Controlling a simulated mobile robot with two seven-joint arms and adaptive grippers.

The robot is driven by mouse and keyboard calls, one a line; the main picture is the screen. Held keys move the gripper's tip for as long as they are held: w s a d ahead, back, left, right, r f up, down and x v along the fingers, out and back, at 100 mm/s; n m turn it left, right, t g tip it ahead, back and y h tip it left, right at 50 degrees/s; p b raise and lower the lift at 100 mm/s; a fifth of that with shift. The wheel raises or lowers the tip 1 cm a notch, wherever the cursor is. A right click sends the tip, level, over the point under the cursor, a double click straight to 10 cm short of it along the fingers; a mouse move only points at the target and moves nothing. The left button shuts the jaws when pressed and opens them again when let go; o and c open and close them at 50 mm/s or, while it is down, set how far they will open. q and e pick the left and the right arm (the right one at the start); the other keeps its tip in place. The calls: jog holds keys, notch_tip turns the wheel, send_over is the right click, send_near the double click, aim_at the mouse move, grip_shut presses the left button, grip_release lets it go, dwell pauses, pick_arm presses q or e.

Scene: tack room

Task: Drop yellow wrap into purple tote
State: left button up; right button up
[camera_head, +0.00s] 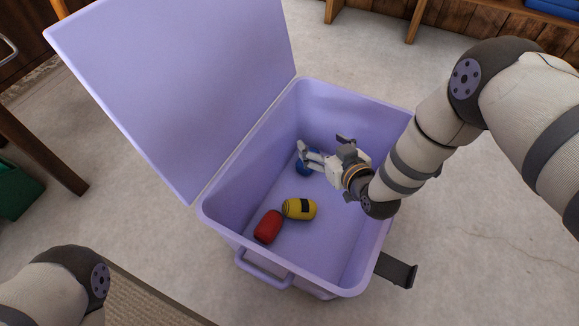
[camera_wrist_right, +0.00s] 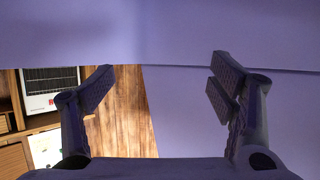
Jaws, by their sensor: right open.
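The yellow wrap (camera_head: 299,209), a short roll with a black band, lies on the floor of the purple tote (camera_head: 210,219). It lies close beside a red wrap (camera_head: 268,227). My right gripper (camera_head: 304,155) is inside the tote's outline, above and to the right of the yellow wrap and apart from it. In the wrist view its two fingers (camera_wrist_right: 168,90) are spread with nothing between them. A blue wrap (camera_head: 302,168) is partly hidden by these fingers. My left gripper is out of view.
The tote's lid (camera_head: 175,90) stands open on the left. A handle (camera_head: 263,271) sticks out at the tote's front. A table leg (camera_head: 40,150) and a green bin (camera_head: 18,188) are at far left. The concrete floor (camera_head: 470,240) is clear on the right.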

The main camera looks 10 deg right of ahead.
jog(key=v, duration=1.2)
